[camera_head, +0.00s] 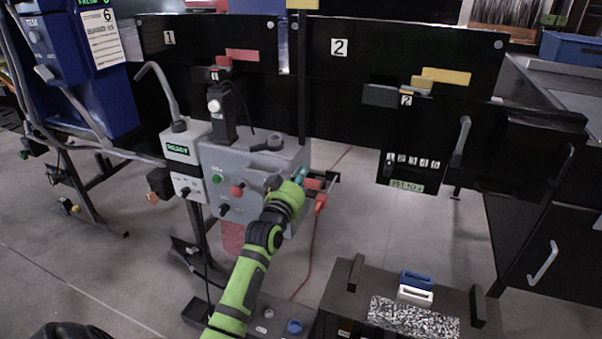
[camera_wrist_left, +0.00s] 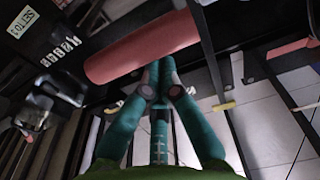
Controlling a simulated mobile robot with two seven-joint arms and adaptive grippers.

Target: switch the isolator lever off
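A red bar-shaped handle, which looks like the isolator lever (camera_head: 313,184), shows at the right side of the grey control box (camera_head: 290,152). In the left wrist view a thick red cylinder (camera_wrist_left: 130,50) lies just beyond my fingertips, tilted up to the right; it appears to be the same handle. My left gripper (camera_head: 301,175) reaches to the box's right side. In the wrist view its teal fingers (camera_wrist_left: 160,68) come together at the tips, with nothing visible between them. The tips overlap the cylinder's lower edge; I cannot tell whether they touch it. My right gripper is not in view.
A red plug (camera_head: 320,203) with a red cable hangs below the handle. A grey READY box (camera_head: 184,143) stands left of the control box. Black panels marked 1 and 2 (camera_head: 400,60) stand behind. A dark bench (camera_head: 343,298) with blue and white pieces is at front right.

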